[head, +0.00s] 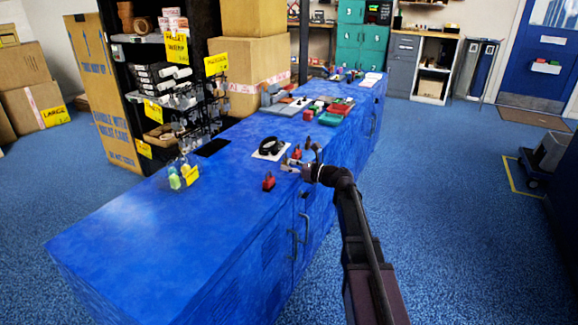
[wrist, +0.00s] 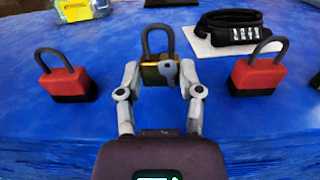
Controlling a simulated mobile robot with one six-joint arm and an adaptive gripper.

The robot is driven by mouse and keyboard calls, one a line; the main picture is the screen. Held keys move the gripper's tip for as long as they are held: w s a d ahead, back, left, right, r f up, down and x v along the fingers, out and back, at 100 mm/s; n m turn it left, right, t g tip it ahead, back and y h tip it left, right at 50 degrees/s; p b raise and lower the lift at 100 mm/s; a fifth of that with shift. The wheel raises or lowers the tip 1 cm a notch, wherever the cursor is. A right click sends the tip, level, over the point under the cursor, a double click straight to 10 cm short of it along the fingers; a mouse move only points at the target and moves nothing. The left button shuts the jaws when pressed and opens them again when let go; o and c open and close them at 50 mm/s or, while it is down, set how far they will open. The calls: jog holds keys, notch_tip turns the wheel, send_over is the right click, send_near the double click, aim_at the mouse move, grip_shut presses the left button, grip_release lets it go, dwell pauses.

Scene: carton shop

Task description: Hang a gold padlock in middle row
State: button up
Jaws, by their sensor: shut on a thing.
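A gold padlock (wrist: 149,75) with a dark shackle stands upright between my fingertips in the wrist view. My gripper (wrist: 158,80) is shut on its body, and a grey key-like piece (wrist: 168,67) shows at its front. I cannot tell whether it touches the blue counter. In the head view my gripper (head: 290,164) is low over the counter (head: 150,225), and the padlock is too small to make out. A rack with hooks and hanging items (head: 205,118) stands at the counter's back left; its rows are not clear.
Red padlocks stand left (wrist: 68,80) and right (wrist: 257,74) of my gripper in the wrist view. A black combination lock (wrist: 240,28) lies on a white card behind. Yellow-tagged items (head: 175,178) stand near the rack. The counter's near left part is clear.

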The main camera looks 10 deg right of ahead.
jog(key=v, duration=0.8)
dwell(1.3)
jog(key=shift+s+d, duration=0.1)
jog(key=shift+s, duration=0.05)
dwell(1.0)
